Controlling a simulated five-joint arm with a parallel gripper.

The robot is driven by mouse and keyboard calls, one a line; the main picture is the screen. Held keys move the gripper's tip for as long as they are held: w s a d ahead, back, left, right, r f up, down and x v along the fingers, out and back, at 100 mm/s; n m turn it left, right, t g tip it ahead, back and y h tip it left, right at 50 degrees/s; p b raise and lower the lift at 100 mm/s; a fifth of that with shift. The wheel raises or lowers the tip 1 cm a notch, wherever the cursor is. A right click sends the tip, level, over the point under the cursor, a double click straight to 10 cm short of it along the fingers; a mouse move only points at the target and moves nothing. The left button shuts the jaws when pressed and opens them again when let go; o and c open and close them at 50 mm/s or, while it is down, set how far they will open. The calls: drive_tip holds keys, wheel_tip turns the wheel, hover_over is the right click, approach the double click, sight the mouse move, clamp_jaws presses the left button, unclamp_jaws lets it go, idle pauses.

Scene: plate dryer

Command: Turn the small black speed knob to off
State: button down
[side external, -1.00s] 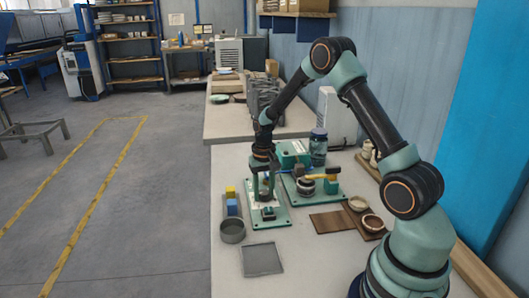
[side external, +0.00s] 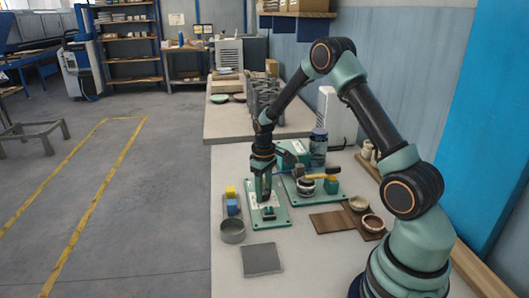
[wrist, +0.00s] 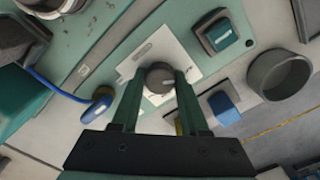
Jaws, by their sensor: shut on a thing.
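In the wrist view the small dark speed knob (wrist: 157,73) stands on a white label plate (wrist: 178,47) with small markings too blurred to read. A light pointer mark shows near its lower right side. My gripper (wrist: 159,80) is shut on the knob, with one green finger on each side. In the side external view my gripper (side external: 265,197) points down over the green panel (side external: 277,216), and its fingers hide the knob.
Another green fixture with a yellow-handled tool (side external: 322,177) is close on the right. A flat grey tray (side external: 262,260) lies in front.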

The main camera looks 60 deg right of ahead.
sight(264, 192)
drive_tip(key=shift+r, duration=0.1)
idle(0.3)
drive_tip(key=shift+c, duration=2)
unclamp_jaws()
wheel_tip(264, 192, up, 12)
